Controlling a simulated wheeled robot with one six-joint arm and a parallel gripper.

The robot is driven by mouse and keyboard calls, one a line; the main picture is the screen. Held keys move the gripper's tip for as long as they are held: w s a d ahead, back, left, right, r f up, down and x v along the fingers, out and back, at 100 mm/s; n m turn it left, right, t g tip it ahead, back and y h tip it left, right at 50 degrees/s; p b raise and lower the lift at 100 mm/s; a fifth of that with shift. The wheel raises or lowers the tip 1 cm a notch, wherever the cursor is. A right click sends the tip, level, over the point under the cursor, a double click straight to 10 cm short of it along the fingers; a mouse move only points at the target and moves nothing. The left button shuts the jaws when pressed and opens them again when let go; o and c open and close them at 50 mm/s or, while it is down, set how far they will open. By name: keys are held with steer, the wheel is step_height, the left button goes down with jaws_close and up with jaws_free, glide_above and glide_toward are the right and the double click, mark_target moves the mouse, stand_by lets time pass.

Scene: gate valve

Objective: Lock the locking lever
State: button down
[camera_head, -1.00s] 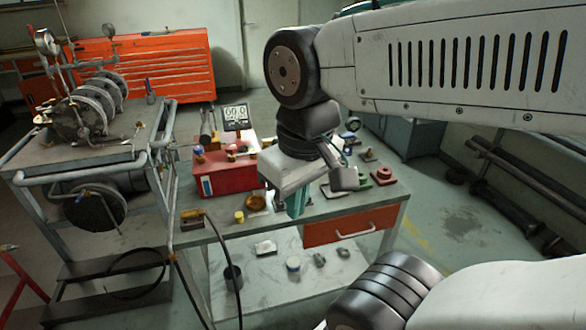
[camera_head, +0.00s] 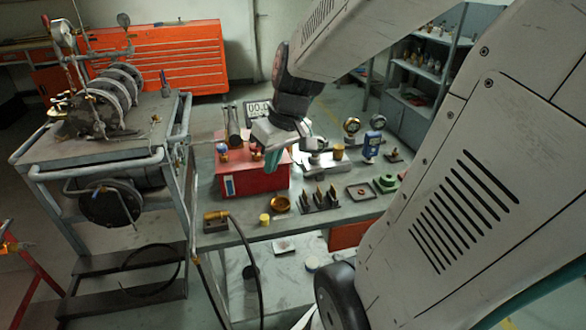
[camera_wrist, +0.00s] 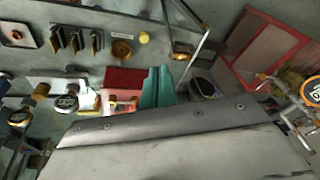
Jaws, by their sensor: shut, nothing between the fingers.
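My gripper (camera_head: 271,160) has teal fingers, pressed together and empty. It hangs over the top of the red box (camera_head: 245,183) on the workbench, partly covering its right side. In the wrist view the teal fingers (camera_wrist: 157,86) lie beside the red box (camera_wrist: 124,76). I cannot pick out the locking lever for certain. A small brass valve-like fitting (camera_head: 215,217) with a black hose sits at the bench's front left corner. Blue and orange knobs (camera_head: 222,149) stand on the box. Part of the display (camera_head: 258,108) shows behind my gripper.
The workbench (camera_head: 240,233) also holds a brass bowl (camera_head: 280,204), a yellow cap (camera_head: 264,219), a black rack (camera_head: 319,202), a blue meter (camera_head: 371,146) and a green part (camera_head: 386,183). A metal cart (camera_head: 75,170) with machinery stands left. An orange cabinet (camera_head: 160,62) is behind.

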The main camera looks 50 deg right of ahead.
steer(key=w+d+f+m, duration=0.15)
steer(key=d+f, duration=0.35)
steer(key=d, duration=0.6)
steer(key=t+h, duration=0.1)
steer(key=h, duration=0.1)
glide_toward(317, 174)
steer(key=s+a+r, duration=0.2)
steer(key=s+a, duration=0.2)
steer(key=s, duration=0.1)
steer(key=shift+m, duration=0.45)
steer(key=x, duration=0.9)
steer(key=shift+s+d, duration=0.1)
steer(key=shift+s, duration=0.05)
steer(key=w, duration=0.2)
steer(key=shift+w+d+f, duration=0.3)
steer(key=shift+w+d, duration=0.05)
steer(key=shift+d, duration=0.05)
steer(key=shift+w+d, duration=0.2)
steer(key=shift+w, duration=0.5)
steer(key=shift+d, duration=0.15)
